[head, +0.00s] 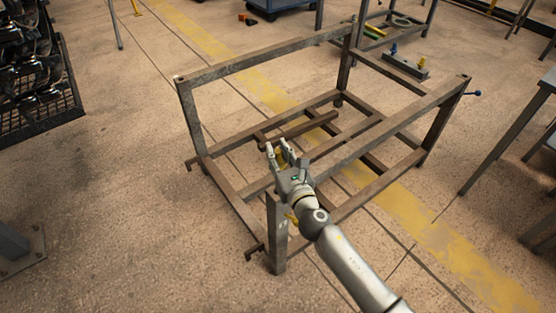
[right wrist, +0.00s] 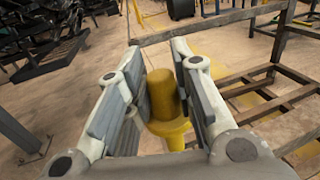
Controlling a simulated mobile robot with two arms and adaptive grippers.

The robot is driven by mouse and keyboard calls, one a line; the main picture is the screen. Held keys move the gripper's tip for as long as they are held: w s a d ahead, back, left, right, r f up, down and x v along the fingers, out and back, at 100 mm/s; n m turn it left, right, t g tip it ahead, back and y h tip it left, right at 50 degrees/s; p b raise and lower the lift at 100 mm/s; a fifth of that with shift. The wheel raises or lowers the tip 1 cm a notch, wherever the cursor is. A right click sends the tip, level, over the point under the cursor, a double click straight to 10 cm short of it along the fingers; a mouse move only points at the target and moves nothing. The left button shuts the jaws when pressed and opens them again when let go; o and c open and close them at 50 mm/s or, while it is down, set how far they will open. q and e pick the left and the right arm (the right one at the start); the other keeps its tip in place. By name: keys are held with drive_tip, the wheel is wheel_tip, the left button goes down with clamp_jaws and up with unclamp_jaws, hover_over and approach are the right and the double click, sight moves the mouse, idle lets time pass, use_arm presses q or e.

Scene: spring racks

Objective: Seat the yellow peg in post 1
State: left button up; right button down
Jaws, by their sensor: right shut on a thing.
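The yellow peg (right wrist: 163,92) stands between the two fingers of my right gripper in the right wrist view. It has a rounded top, a wider collar and a narrower stem below. My right gripper (head: 277,150) is shut on it, above the near side of the metal rack (head: 225,68) in the head view. The rack's near corner post (head: 277,240) stands just beside my right wrist. A small mark on this post is too small to read, so I cannot tell which post is post 1. The peg's lower end is hidden. My left gripper is not in view.
A grey block (head: 404,66) with blue and yellow pieces lies behind the rack. A dark bin (head: 40,110) stands at left, a table (head: 510,125) at right.

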drive_tip(key=shift+w+r, duration=0.1)
drive_tip(key=shift+r, duration=0.05)
idle(0.3)
wheel_tip(320, 180, down, 6)
drive_tip(key=b, duration=0.5)
drive_tip(key=shift+r, duration=0.1)
drive_tip(key=shift+s+f+b, duration=0.2)
drive_tip(key=shift+f+b, duration=0.6)
drive_tip(key=shift+f, duration=0.05)
idle(1.5)
drive_tip(key=shift+f, duration=0.1)
drive_tip(key=shift+f+b, duration=0.2)
drive_tip(key=shift+b, duration=0.1)
drive_tip(key=shift+f, duration=0.2)
drive_tip(key=shift+f+b, duration=0.4)
drive_tip(key=shift+b, duration=0.25)
drive_tip(key=shift+f+b, duration=0.65)
drive_tip(key=shift+f, duration=0.05)
